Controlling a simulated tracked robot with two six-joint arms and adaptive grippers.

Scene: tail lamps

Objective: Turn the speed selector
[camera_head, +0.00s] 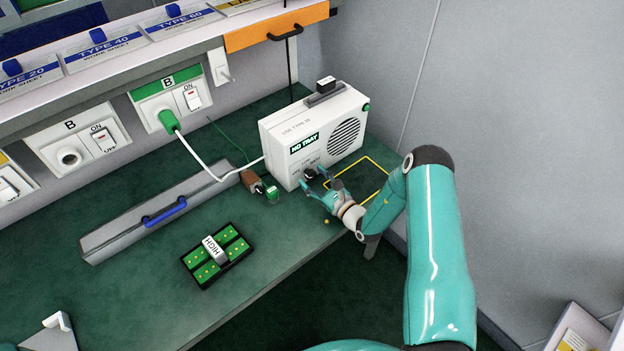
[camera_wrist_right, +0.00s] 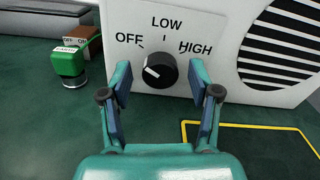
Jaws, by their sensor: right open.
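The speed selector (camera_wrist_right: 160,72) is a round black knob on the front of the white box-shaped unit (camera_head: 318,126). OFF, LOW and HIGH are printed around it, and its white mark points to the left, toward the OFF side. My right gripper (camera_head: 313,180) is at the knob, low on the unit's front. In the wrist view its fingers (camera_wrist_right: 160,78) are open, one on each side of the knob, with visible gaps. The knob is small and partly hidden by the gripper in the head view. My left gripper is not in view.
A green EARTH plug (camera_wrist_right: 68,62) stands left of the knob, near a brown block (camera_head: 251,180). A yellow outlined square (camera_head: 372,170) lies right of the gripper. A black tray with green inserts (camera_head: 197,257) lies front left, near the bench edge.

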